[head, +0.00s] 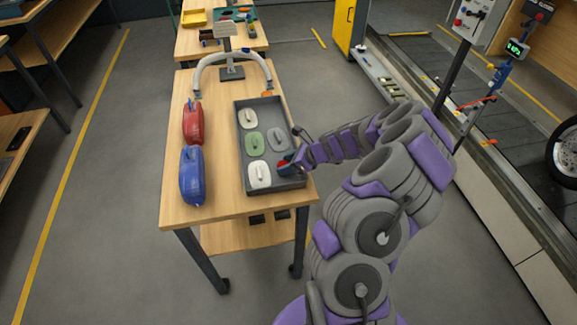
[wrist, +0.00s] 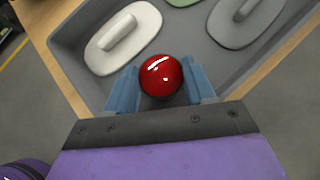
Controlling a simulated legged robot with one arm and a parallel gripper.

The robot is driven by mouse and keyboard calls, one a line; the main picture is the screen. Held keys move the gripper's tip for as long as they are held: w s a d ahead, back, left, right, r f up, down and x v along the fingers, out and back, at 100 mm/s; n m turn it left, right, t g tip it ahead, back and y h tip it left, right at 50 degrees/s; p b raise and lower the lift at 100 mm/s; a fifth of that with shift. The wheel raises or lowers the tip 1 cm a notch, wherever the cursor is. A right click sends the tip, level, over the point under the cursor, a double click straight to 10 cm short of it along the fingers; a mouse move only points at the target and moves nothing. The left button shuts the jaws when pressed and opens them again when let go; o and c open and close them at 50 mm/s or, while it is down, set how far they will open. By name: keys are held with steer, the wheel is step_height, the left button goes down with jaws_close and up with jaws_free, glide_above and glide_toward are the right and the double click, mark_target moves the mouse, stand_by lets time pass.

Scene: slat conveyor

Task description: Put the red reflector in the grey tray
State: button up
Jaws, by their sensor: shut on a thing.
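The grey tray (head: 241,138) lies on the wooden table. It holds two white pieces, a green one and a grey one, each with a raised handle. My gripper (head: 287,166) reaches in from the right, over the tray's near right part. In the wrist view my gripper (wrist: 161,88) has its blue fingers on either side of the shiny, round red reflector (wrist: 161,75) and is shut on it. The reflector (head: 283,163) is small and partly hidden in the head view. I cannot tell whether it touches the tray floor (wrist: 190,45).
A red container (head: 193,124) and a blue container (head: 191,175) lie left of the tray on the table (head: 218,150). A white arched stand (head: 231,64) is behind it. Another table (head: 215,40) stands farther back. A yellow cabinet (head: 349,25) and the conveyor (head: 430,60) are to the right.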

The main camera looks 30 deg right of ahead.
steer(key=shift+s+f, duration=0.1)
steer(key=o, duration=0.9)
steer(key=shift+o, duration=0.7)
steer(key=shift+d, duration=0.3)
